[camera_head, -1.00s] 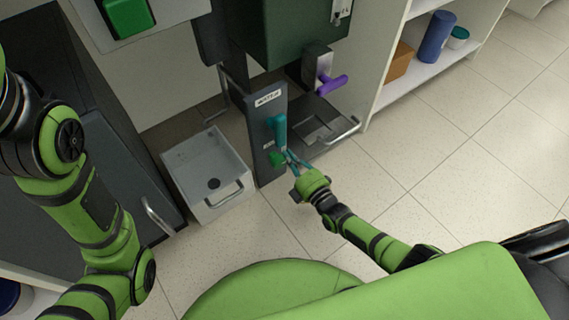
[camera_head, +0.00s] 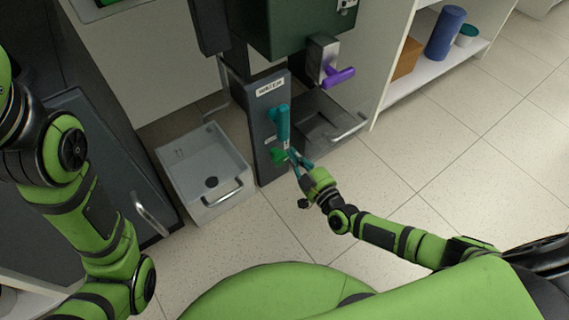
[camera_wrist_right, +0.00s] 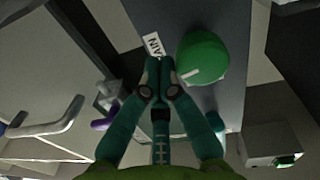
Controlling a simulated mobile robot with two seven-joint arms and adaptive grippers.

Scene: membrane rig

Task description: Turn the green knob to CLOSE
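The green knob (camera_head: 278,156) sits low on the dark grey panel (camera_head: 264,115), below a teal lever. In the right wrist view the round knob (camera_wrist_right: 203,58) shows close up, with a white pointer mark on its face. My right gripper (camera_head: 297,160) is just right of the knob in the head view. In the wrist view its teal fingers (camera_wrist_right: 160,68) meet at the tips with nothing between them, beside the knob. I cannot tell whether they touch it. My left arm shows at the left, but its gripper is out of view.
The teal lever (camera_head: 283,122) hangs under a WATER label (camera_head: 270,87). A purple handle (camera_head: 339,76) is up and right. A white bin (camera_head: 205,170) stands left of the panel, a grey tray (camera_head: 330,125) right. A partly cut-off label (camera_wrist_right: 153,46) is near the knob. Floor at right is clear.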

